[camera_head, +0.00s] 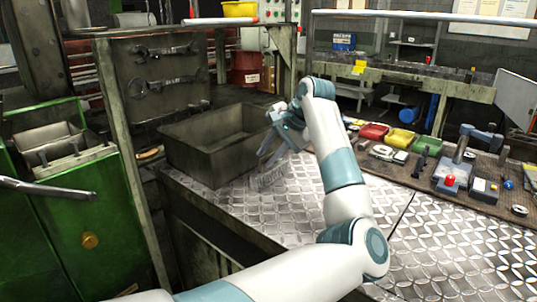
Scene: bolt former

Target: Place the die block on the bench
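My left gripper (264,161) is over the left part of the metal bench (300,205), beside the right side of a dark open bin. Its two fingers point down and to the left and look spread apart, with nothing clear between them. A small grey blocky shape (270,179) lies on the bench just below the fingertips. It blends with the patterned plate, so I cannot tell for sure that it is the die block. My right gripper is not in view.
The dark bin (190,160) stands at the bench's back left. A mat with red (374,131) and yellow (400,138) trays and small tools lies on the right. A green machine (85,220) stands at the left.

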